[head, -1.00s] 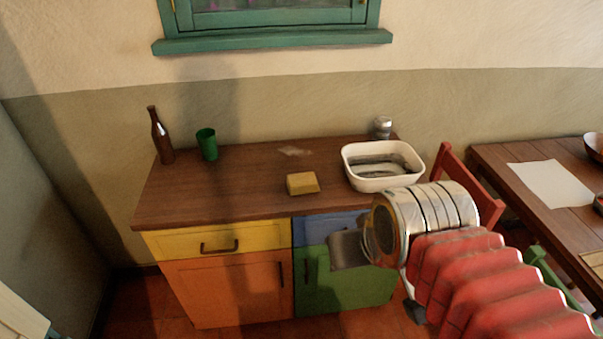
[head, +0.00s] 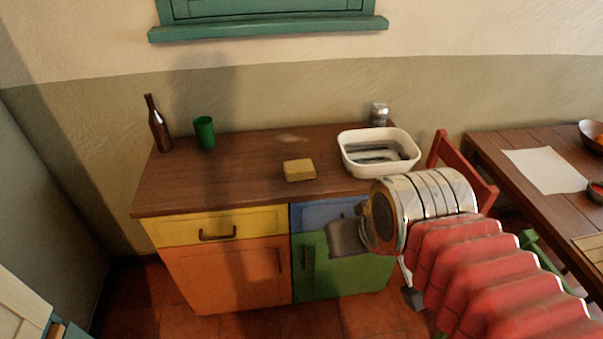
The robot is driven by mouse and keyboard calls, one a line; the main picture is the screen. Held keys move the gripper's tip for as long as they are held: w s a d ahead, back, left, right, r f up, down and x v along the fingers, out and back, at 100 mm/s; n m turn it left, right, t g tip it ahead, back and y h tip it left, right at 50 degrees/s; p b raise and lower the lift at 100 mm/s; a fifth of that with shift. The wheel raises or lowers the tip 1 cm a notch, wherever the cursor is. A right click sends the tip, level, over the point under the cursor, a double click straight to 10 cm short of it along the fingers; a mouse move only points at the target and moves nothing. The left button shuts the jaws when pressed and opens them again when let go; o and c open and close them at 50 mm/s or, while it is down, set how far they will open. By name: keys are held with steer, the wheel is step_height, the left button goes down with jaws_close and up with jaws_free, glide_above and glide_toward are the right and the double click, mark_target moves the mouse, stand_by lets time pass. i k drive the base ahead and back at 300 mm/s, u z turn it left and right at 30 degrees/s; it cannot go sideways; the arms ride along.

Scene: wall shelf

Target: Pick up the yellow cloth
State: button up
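The yellow cloth (head: 299,170) looks like a small, thick folded block. It lies on the brown wooden top of the colourful cabinet (head: 250,173), near its front edge and left of a white basin. My gripper (head: 345,238) hangs in front of the cabinet's blue and green doors, lower in the picture than the cloth and to its right, apart from it.
The white basin (head: 346,152) stands on the right of the cabinet top, a metal can (head: 379,113) behind it. A brown bottle (head: 158,128) and green cup (head: 204,132) stand at the back left. A red chair (head: 470,182) and wooden table (head: 500,143) are at right.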

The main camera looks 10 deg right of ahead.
mark_target(302, 168)
steer(key=k, duration=1.25)
steer(key=u, duration=0.4)
steer(key=i, duration=0.9)
steer(key=u, duration=0.4)
steer(key=i, duration=1.2)
steer(key=z, duration=0.35)
